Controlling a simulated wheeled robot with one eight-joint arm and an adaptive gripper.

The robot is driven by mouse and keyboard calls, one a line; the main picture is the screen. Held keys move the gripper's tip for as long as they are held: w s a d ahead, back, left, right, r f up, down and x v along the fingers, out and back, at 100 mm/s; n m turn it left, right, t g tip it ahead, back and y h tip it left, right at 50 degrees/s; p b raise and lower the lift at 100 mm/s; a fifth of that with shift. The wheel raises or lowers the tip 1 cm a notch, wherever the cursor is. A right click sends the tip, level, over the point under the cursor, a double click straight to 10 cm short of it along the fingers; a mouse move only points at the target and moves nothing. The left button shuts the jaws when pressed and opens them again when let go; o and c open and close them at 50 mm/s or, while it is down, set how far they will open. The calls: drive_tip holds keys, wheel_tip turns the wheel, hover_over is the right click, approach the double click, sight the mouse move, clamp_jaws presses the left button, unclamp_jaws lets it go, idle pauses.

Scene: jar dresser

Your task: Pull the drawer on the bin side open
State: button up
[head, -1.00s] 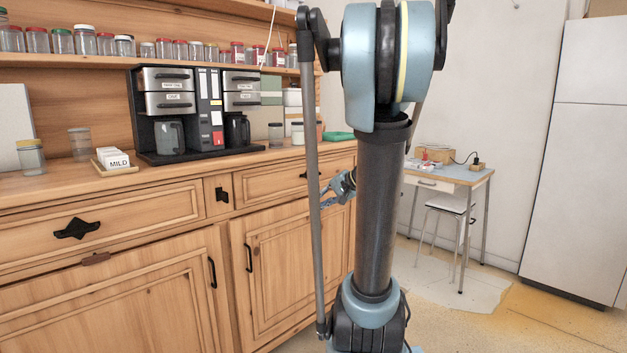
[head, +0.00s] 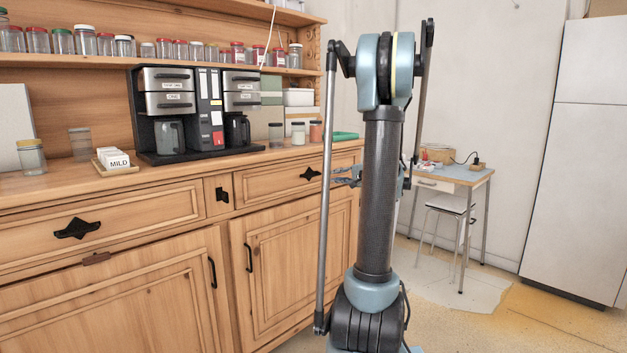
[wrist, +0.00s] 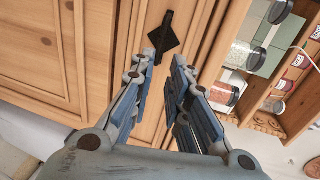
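The right-hand drawer (head: 270,184) of the wooden dresser is shut, with a dark diamond-shaped handle (head: 310,174) on its front. I cannot make out a bin, so I cannot tell which drawer is on the bin side. My gripper (head: 338,176) is just right of that handle in the head view, partly hidden behind my arm. In the wrist view my gripper (wrist: 164,62) is open and empty, its two fingers apart. A dark handle (wrist: 162,38) on a drawer front lies just beyond the fingertips, roughly in line with the gap. I see no contact.
Cupboard doors (head: 295,245) lie below.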

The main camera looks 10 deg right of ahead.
sight(315, 175)
drive_tip(key=x, duration=1.4)
drive_tip(key=shift+a+f, duration=0.1)
drive_tip(key=shift+a, duration=0.05)
clamp_jaws()
